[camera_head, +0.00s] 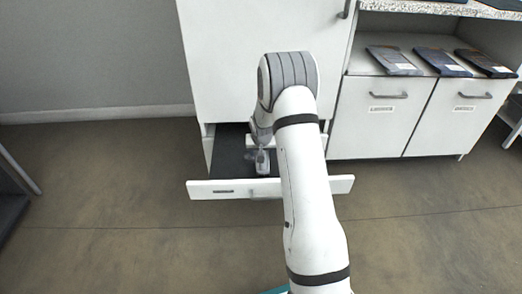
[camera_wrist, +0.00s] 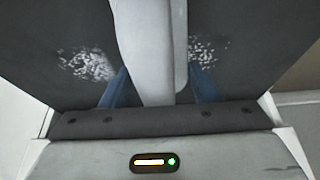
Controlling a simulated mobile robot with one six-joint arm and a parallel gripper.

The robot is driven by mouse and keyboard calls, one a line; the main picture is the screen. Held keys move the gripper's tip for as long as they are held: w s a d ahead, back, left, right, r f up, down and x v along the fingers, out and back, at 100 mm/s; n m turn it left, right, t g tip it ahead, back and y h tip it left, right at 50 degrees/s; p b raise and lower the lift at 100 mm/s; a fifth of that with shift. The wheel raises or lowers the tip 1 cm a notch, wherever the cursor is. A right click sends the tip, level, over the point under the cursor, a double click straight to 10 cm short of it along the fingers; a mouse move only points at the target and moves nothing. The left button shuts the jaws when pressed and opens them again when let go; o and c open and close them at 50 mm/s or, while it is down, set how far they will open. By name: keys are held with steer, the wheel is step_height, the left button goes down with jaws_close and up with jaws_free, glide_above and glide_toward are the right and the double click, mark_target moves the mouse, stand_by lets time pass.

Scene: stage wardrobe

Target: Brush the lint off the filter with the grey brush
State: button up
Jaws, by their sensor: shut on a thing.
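The grey brush (camera_wrist: 148,40) runs up the middle of the wrist view as a pale grey handle. My gripper (camera_wrist: 157,72) is shut on it, with a blue finger on each side. Beyond it is the dark filter (camera_wrist: 225,20), with one patch of white lint (camera_wrist: 88,65) at left and another (camera_wrist: 207,50) at right. The brush's far end is out of the wrist view, so I cannot tell whether it touches the filter. In the head view the dark filter surface (camera_head: 229,150) lies in the pulled-out drawer, and my gripper (camera_head: 262,161) is over it, small and partly hidden by my arm.
The white drawer front (camera_head: 222,190) stands out from the tall white cabinet (camera_head: 225,60). At right are a low white cabinet (camera_head: 375,130) with handles and a shelf holding several dark flat packets (camera_head: 440,62).

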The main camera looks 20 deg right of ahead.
steer(key=shift+w+a+f+b, duration=0.15)
steer(key=shift+w+a+b, duration=0.05)
steer(key=shift+a+b, duration=0.3)
steer(key=shift+w+a+f+b, duration=0.1)
steer(key=shift+w+a+b, duration=0.05)
steer(key=shift+a+b, duration=0.3)
steer(key=shift+w+a+r, duration=0.1)
steer(key=shift+a, duration=0.3)
steer(key=shift+w+d+r+p, duration=0.1)
steer(key=shift+w+d+p, duration=0.2)
steer(key=shift+w, duration=0.55)
steer(key=shift+w+d+p, duration=0.2)
steer(key=shift+w+p, duration=0.1)
steer(key=shift+w, duration=0.5)
steer(key=shift+w+d, duration=0.3)
steer(key=shift+w, duration=0.7)
steer(key=shift+w+d, duration=0.3)
steer(key=shift+w, duration=0.65)
steer(key=shift+w+d, duration=0.3)
steer(key=shift+w, duration=0.7)
steer(key=shift+w+d, duration=0.25)
steer(key=shift+w, duration=0.75)
steer(key=shift+w+d, duration=0.3)
steer(key=shift+w, duration=0.7)
steer(key=shift+w+r, duration=0.15)
steer(key=shift+r, duration=0.05)
